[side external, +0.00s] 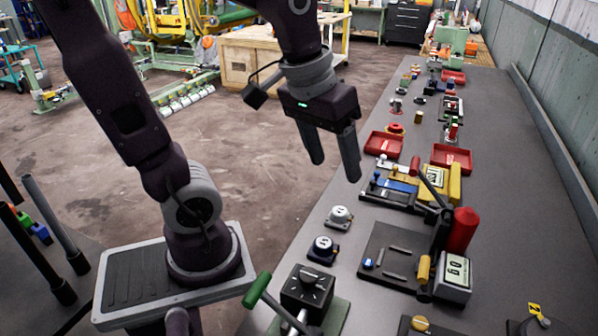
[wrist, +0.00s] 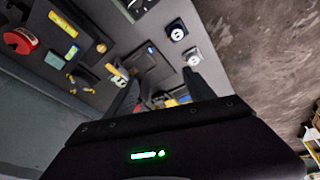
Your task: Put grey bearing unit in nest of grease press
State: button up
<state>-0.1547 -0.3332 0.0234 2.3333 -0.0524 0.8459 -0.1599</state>
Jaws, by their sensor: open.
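The grey bearing unit (side external: 339,217), a pale round housing on a squarish grey base, stands on the bench near its left edge. It also shows in the wrist view (wrist: 193,57). The grease press (side external: 388,257) is to its right, with a dark base plate, a red cylinder (side external: 463,231), a lever and a display reading 0 g. I cannot clearly make out its nest; a blue part and grey bars show on the plate. My gripper (side external: 335,169) is open and empty, raised above the bench edge, with fingers pointing down. Its fingers also show in the wrist view (wrist: 160,93).
A similar dark-based unit (side external: 323,249) stands just in front of the grey one. A black box with a green-handled lever (side external: 307,288) is nearer. A blue and yellow fixture (side external: 396,184) and red trays (side external: 452,158) lie farther back.

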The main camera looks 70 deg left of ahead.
jog(key=shift+o, duration=0.4)
jog(key=s+d+r+m+t, duration=0.1)
jog(key=s+d+m+t, duration=0.1)
jog(key=s, duration=0.6)
jog(key=shift+d+m, duration=0.55)
jog(key=shift+m, duration=0.55)
jog(key=shift+w+r, duration=0.1)
jog(key=n+g+y, duration=0.1)
jog(key=n+g, duration=0.4)
jog(key=n, duration=0.8)
send_over(340, 211)
jog(key=f, duration=1.1)
jog(key=d+f, duration=0.1)
jog(key=f, duration=0.5)
jog(key=shift+s+f, duration=0.2)
jog(key=shift+f, duration=0.1)
jog(key=shift+n, duration=0.3)
jog(key=f, duration=0.4)
jog(key=a+f, duration=0.1)
jog(key=f, duration=0.2)
jog(key=shift+w+f, duration=0.1)
jog(key=shift+w, duration=0.05)
grip_shut()
